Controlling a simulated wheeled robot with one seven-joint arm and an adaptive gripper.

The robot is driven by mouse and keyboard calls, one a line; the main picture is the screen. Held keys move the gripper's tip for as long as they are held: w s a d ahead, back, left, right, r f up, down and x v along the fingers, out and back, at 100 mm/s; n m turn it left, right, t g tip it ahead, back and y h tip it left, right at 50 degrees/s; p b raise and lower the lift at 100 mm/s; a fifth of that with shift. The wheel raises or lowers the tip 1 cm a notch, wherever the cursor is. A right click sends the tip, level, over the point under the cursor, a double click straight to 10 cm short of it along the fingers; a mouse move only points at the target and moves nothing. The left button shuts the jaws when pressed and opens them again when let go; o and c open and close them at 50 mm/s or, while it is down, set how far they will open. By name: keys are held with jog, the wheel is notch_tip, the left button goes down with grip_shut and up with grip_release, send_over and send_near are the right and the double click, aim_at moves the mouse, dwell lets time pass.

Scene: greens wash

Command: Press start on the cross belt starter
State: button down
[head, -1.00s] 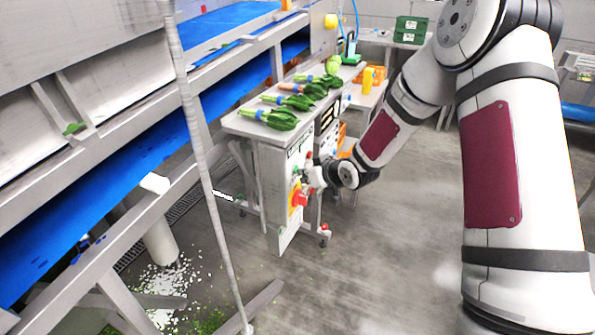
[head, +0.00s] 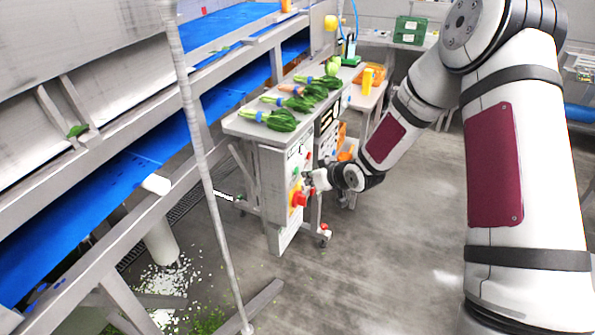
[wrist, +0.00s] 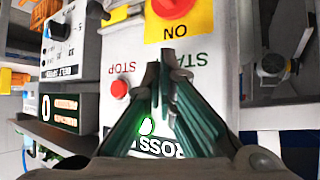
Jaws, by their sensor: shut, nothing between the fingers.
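The cross belt starter (head: 273,182) is a pale box on the side of the stand, with its lettered face upside down in the wrist view (wrist: 222,108). There I see a red STOP button (wrist: 119,89), a yellow plate with a red ON switch (wrist: 178,15), and START lettering. My gripper (wrist: 164,66) is shut and empty, its tips over the panel just beside the START lettering. The fingers hide the spot by that lettering where a button could be. In the head view my gripper (head: 308,180) is at the panel; contact cannot be told.
Bunched greens (head: 270,119) lie on the stand's top above the starter. Another control box with a dial (wrist: 62,32) is beside it. A blue conveyor (head: 110,180) and a slanting pole (head: 205,180) stand left. Open floor (head: 390,260) lies to the right.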

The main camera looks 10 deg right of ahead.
jog(key=shift+s+d+p, duration=0.55)
jog(key=shift+s+d, duration=0.2)
jog(key=shift+d, duration=0.3)
jog(key=shift+s+d+p, duration=0.5)
jog(key=shift+s+d, duration=0.2)
jog(key=shift+d, duration=0.3)
